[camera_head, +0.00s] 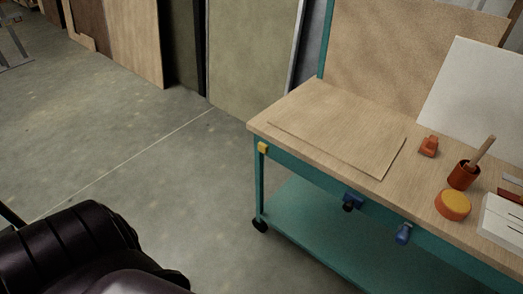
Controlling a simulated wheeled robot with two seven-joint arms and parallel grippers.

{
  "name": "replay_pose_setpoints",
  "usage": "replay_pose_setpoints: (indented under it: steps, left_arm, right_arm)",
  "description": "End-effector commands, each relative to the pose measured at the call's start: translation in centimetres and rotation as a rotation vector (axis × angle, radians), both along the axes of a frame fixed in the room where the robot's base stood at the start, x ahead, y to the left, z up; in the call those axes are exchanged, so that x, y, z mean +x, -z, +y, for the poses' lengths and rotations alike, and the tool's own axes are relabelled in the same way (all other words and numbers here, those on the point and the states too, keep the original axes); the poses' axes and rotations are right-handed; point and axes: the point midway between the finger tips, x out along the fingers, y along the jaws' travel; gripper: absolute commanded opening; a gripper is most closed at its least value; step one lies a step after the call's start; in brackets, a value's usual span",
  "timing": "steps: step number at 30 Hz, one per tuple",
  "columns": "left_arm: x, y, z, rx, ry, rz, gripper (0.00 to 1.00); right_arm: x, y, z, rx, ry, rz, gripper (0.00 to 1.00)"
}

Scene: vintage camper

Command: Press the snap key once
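I cannot make out for sure which thing is the snap key. On the workbench (330,105) stand a small orange-red piece (429,146), a round orange block with a yellow top (453,205) and a white slotted box (503,222), cut off by the right edge. A small yellow block (262,148) sits at the bench's near left corner. Neither gripper is in view. Black rounded parts at the lower left look like my own arm, well apart from the bench.
A red-brown cup (463,175) holds a wooden stick. A thin wooden board (345,130) lies on the bench's left half. Blue clamp-like pieces (403,234) hang at the front edge above a teal lower shelf (310,215). Panels lean behind. The floor left is clear.

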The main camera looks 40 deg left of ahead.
Motion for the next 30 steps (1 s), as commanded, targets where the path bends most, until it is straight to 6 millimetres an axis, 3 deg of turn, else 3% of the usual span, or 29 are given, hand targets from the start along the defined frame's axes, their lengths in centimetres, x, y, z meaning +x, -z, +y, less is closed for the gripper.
replay_pose_setpoints:
  steps: [1, 9, 30]
  left_arm:
    - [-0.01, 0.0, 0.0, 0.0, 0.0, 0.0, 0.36]
    - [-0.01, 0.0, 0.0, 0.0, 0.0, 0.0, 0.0]
    - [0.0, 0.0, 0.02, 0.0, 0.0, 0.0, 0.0]
  right_arm:
    - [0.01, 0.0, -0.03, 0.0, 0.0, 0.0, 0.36]
    - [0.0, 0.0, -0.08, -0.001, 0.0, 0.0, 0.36]
    - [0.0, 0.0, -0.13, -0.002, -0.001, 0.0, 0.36]
